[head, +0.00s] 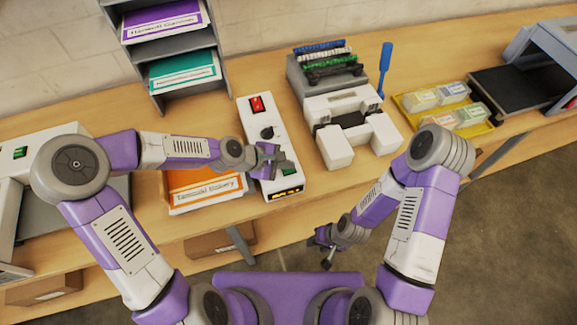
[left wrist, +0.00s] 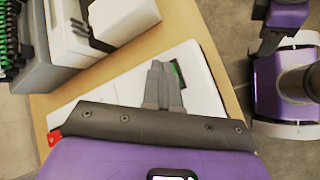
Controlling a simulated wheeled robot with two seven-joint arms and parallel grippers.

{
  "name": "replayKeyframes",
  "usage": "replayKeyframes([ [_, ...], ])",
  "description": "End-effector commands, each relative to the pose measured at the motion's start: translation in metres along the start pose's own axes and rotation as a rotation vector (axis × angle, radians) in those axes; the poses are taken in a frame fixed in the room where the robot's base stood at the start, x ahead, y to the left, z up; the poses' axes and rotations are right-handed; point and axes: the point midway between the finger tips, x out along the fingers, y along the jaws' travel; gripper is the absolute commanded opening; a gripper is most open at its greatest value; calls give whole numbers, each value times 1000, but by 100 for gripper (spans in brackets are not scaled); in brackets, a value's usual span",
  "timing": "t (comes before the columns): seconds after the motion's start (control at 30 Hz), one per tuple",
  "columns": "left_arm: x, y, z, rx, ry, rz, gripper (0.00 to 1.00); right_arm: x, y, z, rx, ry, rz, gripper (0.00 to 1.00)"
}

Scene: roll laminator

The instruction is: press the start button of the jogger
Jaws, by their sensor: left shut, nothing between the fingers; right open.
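The jogger's white control box (head: 258,118) stands on the table, with a red switch (head: 257,104), a black knob (head: 267,132) and a lit display (head: 287,193). Its green button (head: 289,171) is partly hidden by my left gripper (head: 283,164) in the head view. In the left wrist view, the green button (left wrist: 178,72) shows right beside the shut fingertips (left wrist: 160,70). The fingers are empty and over the box top; I cannot tell whether they touch the button. My right gripper (head: 325,252) is open and empty, low in front of the table edge.
An orange-labelled paper stack (head: 205,190) lies left of the box. A white and grey machine (head: 342,115) stands to its right. A shelf rack (head: 172,55) is behind. A yellow tray (head: 443,107) with several small packs sits further right.

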Motion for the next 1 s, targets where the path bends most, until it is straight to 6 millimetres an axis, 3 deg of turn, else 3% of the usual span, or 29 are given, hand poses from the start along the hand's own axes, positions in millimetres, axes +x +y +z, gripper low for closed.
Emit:
replayKeyframes([
  [1.0, -19, 14, 13, 0, 0, 0, 0, -21, -8, 1, 0, 0, 0, 43],
])
